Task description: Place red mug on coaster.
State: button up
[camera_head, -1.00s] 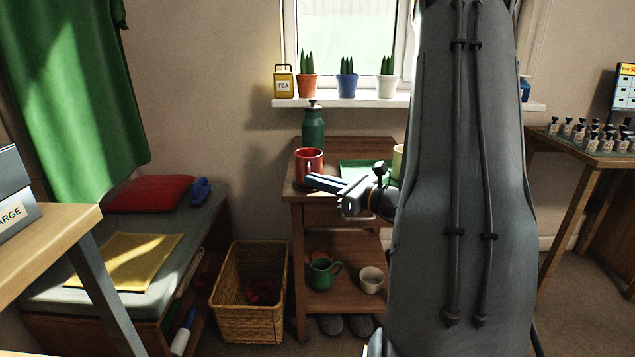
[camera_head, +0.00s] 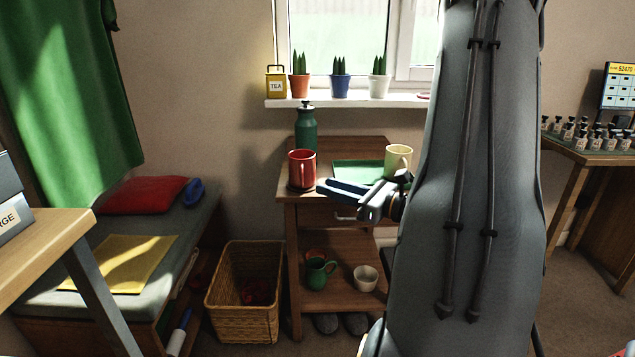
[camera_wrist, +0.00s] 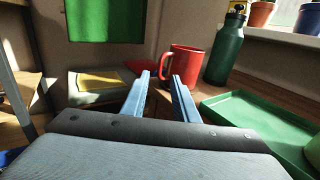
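The red mug (camera_head: 302,169) stands upright at the left end of the wooden table top. A thin dark round edge, which looks like the coaster (camera_head: 301,188), shows beneath it in the head view; how well the mug is centred cannot be told. In the wrist view the mug (camera_wrist: 187,64) stands beyond my fingertips with its handle to the left. My gripper (camera_head: 322,187) is to the right of and in front of the mug, apart from it. In the wrist view my gripper (camera_wrist: 161,75) has its two blue fingers spread with nothing between them.
A green bottle (camera_head: 306,130) stands behind the mug. A green tray (camera_head: 352,172) lies to the right, with a cream mug (camera_head: 398,160) at its right end. A lower shelf (camera_head: 338,295) holds a green mug and a pale cup. A wicker basket (camera_head: 240,310) stands left of the table.

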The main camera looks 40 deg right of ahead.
jog(key=v, duration=0.5)
jog(key=s+a+r+n+g+y, duration=0.1)
jog(key=s+a+n+g+y, duration=0.15)
jog(key=a+n+g, duration=0.8)
jog(key=s+a+n+g+y, duration=0.1)
jog(key=a+n+g+y, duration=0.15)
jog(key=a, duration=1.45)
jog(key=s+a+n+g+h, duration=0.3)
jog(key=s+a+n+h, duration=0.8)
jog(key=n, duration=1.1)
jog(key=shift+s+a+r+g, duration=0.25)
jog(key=shift+s+a+g, duration=0.05)
jog(key=shift+s, duration=1.05)
